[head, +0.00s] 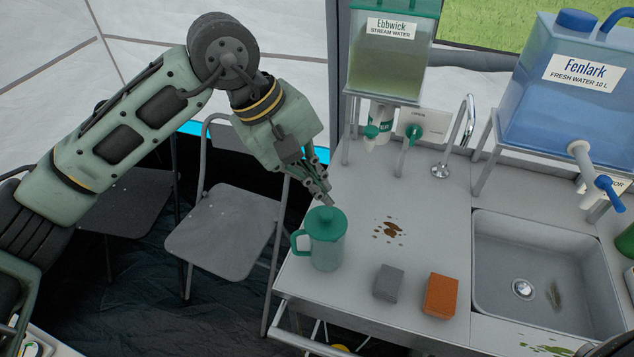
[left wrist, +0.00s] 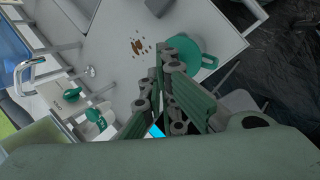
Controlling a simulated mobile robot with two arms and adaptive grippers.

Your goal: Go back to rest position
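My left gripper (head: 325,192) is in the air just above and behind the green-lidded jug (head: 326,240), near the counter's left edge. Its fingers are together with nothing visible between them. In the left wrist view the gripper (left wrist: 166,70) also looks closed, and the jug's green lid and handle (left wrist: 205,52) show beyond the fingertips, apart from them. The jug stands upright on the counter. My right gripper cannot be made out; a dark shape at the lower right corner of the head view is too cut off to identify.
The counter (head: 340,297) holds a brown stain (head: 388,230), a grey block (head: 387,283) and an orange block (head: 440,295). A sink (head: 497,285) is at right. Water tanks (head: 388,65) (head: 555,100) stand behind. A folding chair (head: 222,232) is left of the counter, below my left arm.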

